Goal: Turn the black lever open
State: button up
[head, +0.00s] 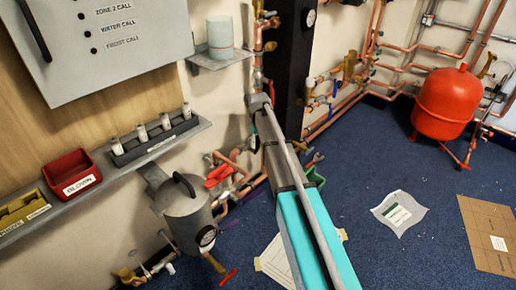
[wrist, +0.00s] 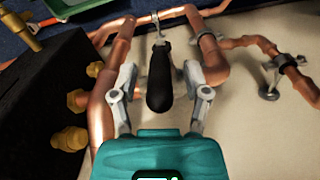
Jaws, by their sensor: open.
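The black lever (wrist: 160,80) is in the middle of the wrist view, a rounded black handle on a metal stem in front of the pale wall. My gripper (wrist: 162,95) is open, with one finger on each side of the lever. A narrow gap shows between the lever and each finger, so contact is not visible. In the head view my arm reaches to the pipes beside the black column, and I cannot make out the lever or the fingers there.
Copper pipes (wrist: 208,60) run close by both fingers. A dark block with brass fittings (wrist: 70,138) stands at left. In the head view, a grey canister (head: 188,215) and a red vessel (head: 445,103) stand apart from my arm.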

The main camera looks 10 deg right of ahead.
jog(key=shift+f+b, duration=0.4)
jog(key=shift+f, duration=0.3)
jog(key=shift+c, duration=0.2)
grip_shut()
